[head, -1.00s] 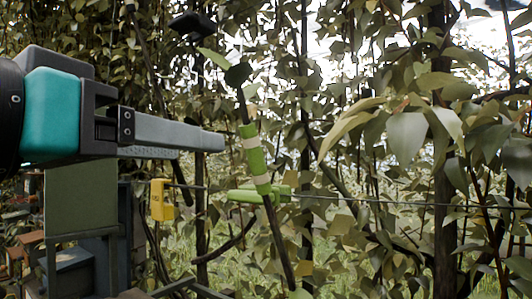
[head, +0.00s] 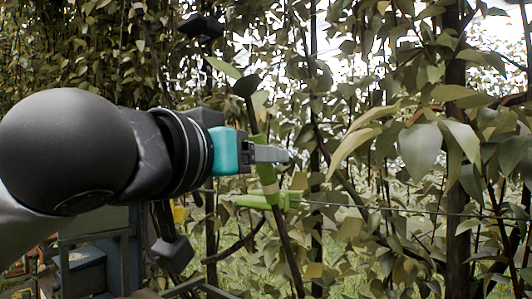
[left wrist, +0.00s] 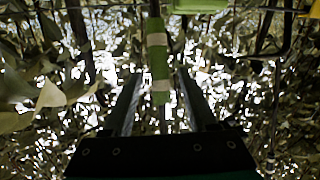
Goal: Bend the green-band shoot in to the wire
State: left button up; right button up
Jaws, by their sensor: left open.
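The green-band shoot (head: 266,172) leans slightly in the head view, a dark stem with green and white bands. My left gripper (head: 284,155) reaches it from the left at the upper part of the bands. In the left wrist view the banded shoot (left wrist: 157,62) stands between the two fingers of my open left gripper (left wrist: 158,82), with gaps showing at the sides. A bright green clip (head: 290,200) sits on the wire (head: 390,208), just below the gripper and beside the shoot. The clip also shows at the top of the left wrist view (left wrist: 198,5). My right gripper is out of view.
Dense leaves and dark stems fill the back and right side. Large pale leaves (head: 420,150) hang at the right. A yellow object (head: 180,213) is partly hidden behind my left arm. Grassy ground shows below the wire.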

pick_arm(q)
jog(key=shift+x, duration=1.05)
grip_shut()
dwell(0.7)
